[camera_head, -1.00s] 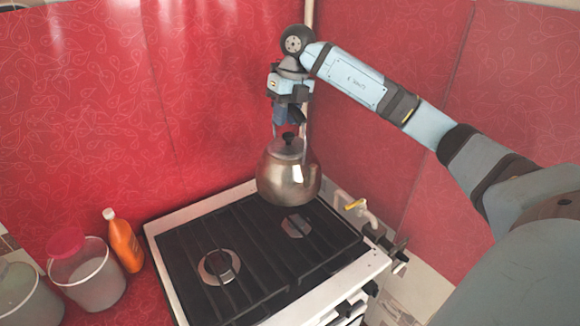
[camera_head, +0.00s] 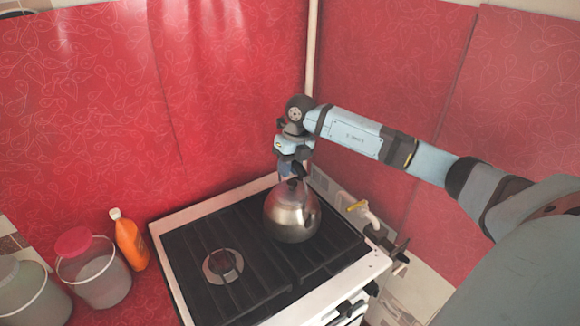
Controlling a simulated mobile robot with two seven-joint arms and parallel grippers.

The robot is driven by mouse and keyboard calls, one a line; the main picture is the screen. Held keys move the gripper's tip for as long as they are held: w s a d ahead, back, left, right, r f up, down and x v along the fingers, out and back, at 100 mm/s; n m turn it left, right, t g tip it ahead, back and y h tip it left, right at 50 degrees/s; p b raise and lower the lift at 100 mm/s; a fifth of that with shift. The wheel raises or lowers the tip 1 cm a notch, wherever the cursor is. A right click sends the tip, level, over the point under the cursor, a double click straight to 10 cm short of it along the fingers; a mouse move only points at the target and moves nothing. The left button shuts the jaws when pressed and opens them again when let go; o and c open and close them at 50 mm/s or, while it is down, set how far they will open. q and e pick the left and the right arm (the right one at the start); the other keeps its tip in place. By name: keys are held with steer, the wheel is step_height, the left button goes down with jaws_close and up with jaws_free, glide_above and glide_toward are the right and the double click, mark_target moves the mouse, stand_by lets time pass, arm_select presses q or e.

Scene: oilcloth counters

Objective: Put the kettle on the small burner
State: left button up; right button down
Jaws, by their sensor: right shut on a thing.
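The metal kettle (camera_head: 291,214) is at the right part of the stove's (camera_head: 190,213) dark grate and covers the smaller burner there. It looks upright and seems to rest on the grate, though its base contact is hard to tell. My right gripper (camera_head: 293,178) points down over the kettle and is shut on its top, at the lid knob or handle; the fingers partly hide that spot. The larger burner (camera_head: 222,266) at the front left of the grate is bare. My left gripper is not in view.
An orange bottle (camera_head: 130,242), a bucket with a red lid (camera_head: 95,275) and another pale bucket (camera_head: 30,295) stand left of the stove. Red walls rise behind.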

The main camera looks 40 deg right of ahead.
steer(key=shift+f, duration=0.3)
steer(key=c, duration=0.9)
jaws_free()
steer(key=shift+c, duration=0.2)
steer(key=shift+r, duration=0.2)
step_height(320, 180, up, 12)
steer(key=d+b, duration=0.2)
steer(key=shift+s+d+f+b, duration=0.15)
steer(key=shift+b, duration=0.15)
